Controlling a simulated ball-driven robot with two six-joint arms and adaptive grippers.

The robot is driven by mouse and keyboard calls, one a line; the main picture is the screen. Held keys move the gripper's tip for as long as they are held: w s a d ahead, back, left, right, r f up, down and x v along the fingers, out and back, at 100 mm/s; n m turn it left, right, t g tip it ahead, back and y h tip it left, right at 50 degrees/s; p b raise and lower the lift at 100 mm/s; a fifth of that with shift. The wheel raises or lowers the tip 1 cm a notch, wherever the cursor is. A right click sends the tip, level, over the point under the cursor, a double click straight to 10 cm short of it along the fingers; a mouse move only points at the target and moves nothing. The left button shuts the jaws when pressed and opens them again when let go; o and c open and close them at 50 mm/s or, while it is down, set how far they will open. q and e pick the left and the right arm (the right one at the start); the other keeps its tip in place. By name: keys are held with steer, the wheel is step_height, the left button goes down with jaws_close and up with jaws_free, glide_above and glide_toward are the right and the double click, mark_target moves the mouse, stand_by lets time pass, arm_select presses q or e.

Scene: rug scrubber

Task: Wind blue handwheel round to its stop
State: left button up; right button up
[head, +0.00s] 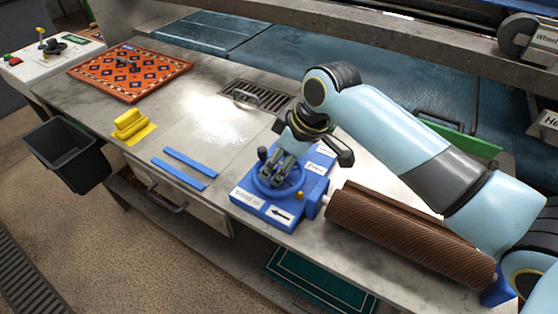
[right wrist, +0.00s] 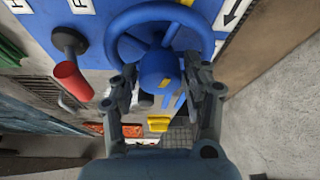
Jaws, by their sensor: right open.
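The blue handwheel (head: 258,186) lies on a blue base (head: 245,207) at the front edge of the bench. White labels beside it read "Wind in" and show a black arrow. My right gripper (head: 273,176) reaches down over the wheel. In the right wrist view, the wheel's blue rim (right wrist: 115,27) and hub (right wrist: 158,68) show, and my right gripper (right wrist: 165,84) is open with its fingers on either side of the hub. I cannot tell whether the fingers touch the hub or spokes. My left gripper is not in view.
A brown ribbed roller (head: 395,228) lies right of the base. A lever with a red handle (right wrist: 72,80) stands beside the wheel.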

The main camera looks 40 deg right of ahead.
steer(key=shift+c, duration=0.4)
steer(key=c, duration=0.8)
steer(key=m+p, duration=0.2)
steer(key=p, duration=0.1)
steer(key=shift+a+r+h, duration=0.1)
steer(key=shift+r+h, duration=0.2)
steer(key=shift+r, duration=0.05)
steer(key=shift+f+m+p, duration=0.1)
steer(key=shift+m+p, duration=0.2)
steer(key=shift+p, duration=0.25)
steer(key=shift+o, duration=0.2)
steer(key=shift+f+m+h, duration=0.2)
steer(key=shift+m+h, duration=0.1)
steer(key=shift+t, duration=0.3)
steer(key=o, duration=0.8)
steer(key=shift+o, duration=0.2)
